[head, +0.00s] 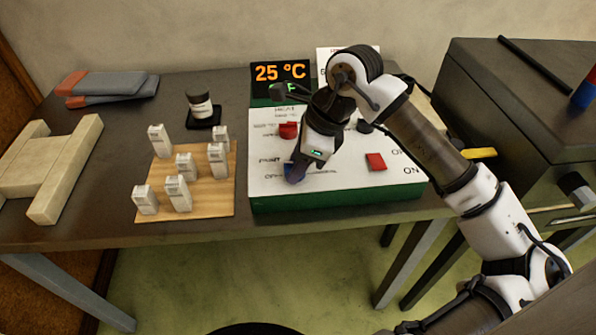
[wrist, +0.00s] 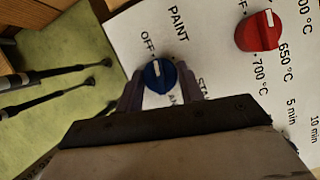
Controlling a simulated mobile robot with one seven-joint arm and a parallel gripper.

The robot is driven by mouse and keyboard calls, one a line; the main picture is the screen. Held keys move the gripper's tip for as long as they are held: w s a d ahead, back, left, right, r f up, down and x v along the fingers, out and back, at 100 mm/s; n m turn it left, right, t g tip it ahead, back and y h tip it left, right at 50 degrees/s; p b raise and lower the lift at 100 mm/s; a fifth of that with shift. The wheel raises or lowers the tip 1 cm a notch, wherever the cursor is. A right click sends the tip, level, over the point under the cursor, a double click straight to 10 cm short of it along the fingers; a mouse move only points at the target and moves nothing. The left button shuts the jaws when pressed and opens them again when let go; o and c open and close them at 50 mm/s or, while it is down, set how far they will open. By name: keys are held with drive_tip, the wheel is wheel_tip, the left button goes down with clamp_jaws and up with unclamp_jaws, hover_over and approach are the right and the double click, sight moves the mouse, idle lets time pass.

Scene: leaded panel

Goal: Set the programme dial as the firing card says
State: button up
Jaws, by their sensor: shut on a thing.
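The blue dial (head: 293,173) is at the front left of the white-topped control box (head: 335,190). My gripper (head: 299,165) reaches down over it. In the wrist view the blue dial (wrist: 157,76) sits between my two fingers (wrist: 160,88), which are shut on its sides. Its white mark points up, towards the printed OFF; PAINT is printed further right, and other words are partly hidden by my gripper. A white card (head: 340,55), perhaps the firing card, stands behind the box, mostly hidden by my arm and unreadable.
A red dial (head: 288,130) with temperature marks is behind the blue one. A red switch (head: 376,161) lies to the right. The display (head: 280,73) reads 25 °C. A wooden board (head: 200,205) with several pale pieces stands left, a dark kiln-like box (head: 510,100) right.

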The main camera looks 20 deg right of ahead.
drive_tip(key=m+b, duration=0.2)
drive_tip(key=b, duration=0.1)
drive_tip(key=m+t+h+b, duration=0.1)
drive_tip(key=m+b, duration=0.1)
drive_tip(key=b, duration=0.2)
drive_tip(key=shift+s+a+f, duration=0.1)
drive_tip(key=shift+f, duration=0.3)
drive_tip(key=m+b, duration=0.1)
drive_tip(key=b, duration=0.1)
drive_tip(key=m+t+h+b, duration=0.1)
drive_tip(key=m+b, duration=0.1)
drive_tip(key=shift+r+m, duration=0.2)
drive_tip(key=shift+m, duration=0.1)
drive_tip(key=shift+a+r+m+h+b, duration=0.15)
drive_tip(key=shift+m+h+b, duration=0.15)
drive_tip(key=shift+m+b, duration=0.6)
drive_tip(key=o, duration=1)
drive_tip(key=shift+s+r, duration=0.1)
drive_tip(key=shift+r, duration=0.1)
drive_tip(key=v, duration=1.3)
drive_tip(key=shift+s+r+p, duration=0.2)
drive_tip(key=shift+s+p, duration=0.15)
drive_tip(key=shift+p, duration=0.05)
